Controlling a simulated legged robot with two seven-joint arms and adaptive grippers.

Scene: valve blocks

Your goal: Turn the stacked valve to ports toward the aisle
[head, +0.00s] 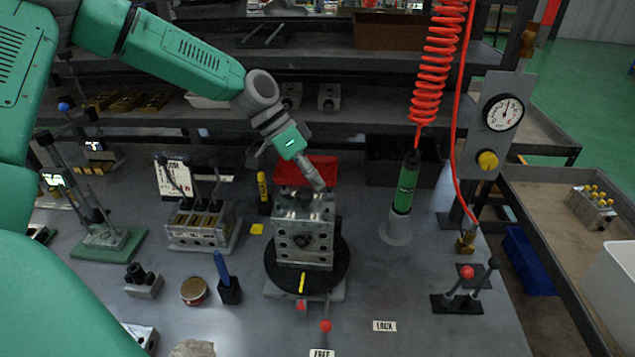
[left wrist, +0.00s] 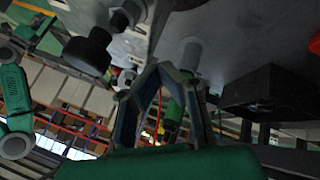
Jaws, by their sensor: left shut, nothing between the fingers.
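The stacked valve (head: 304,238) is a grey metal block stack on a round black turntable (head: 340,268) in the middle of the bench. Its face towards me shows several holes. A yellow mark (head: 302,282) lies on the turntable's near side. A lever with a red knob (head: 325,325) sticks out in front, close to the "FREE" label (head: 321,353); the "LOCK" label (head: 384,326) is to its right. My left gripper (head: 320,186) is at the stack's top; I cannot tell whether it touches. Its fingertips (left wrist: 157,68) meet, empty, in the left wrist view. My right gripper is not in view.
A red bin (head: 318,167) stands behind the stack. A smaller valve block (head: 202,226) and a blue-handled tool (head: 222,268) stand at left. The bench right of the turntable is mostly clear.

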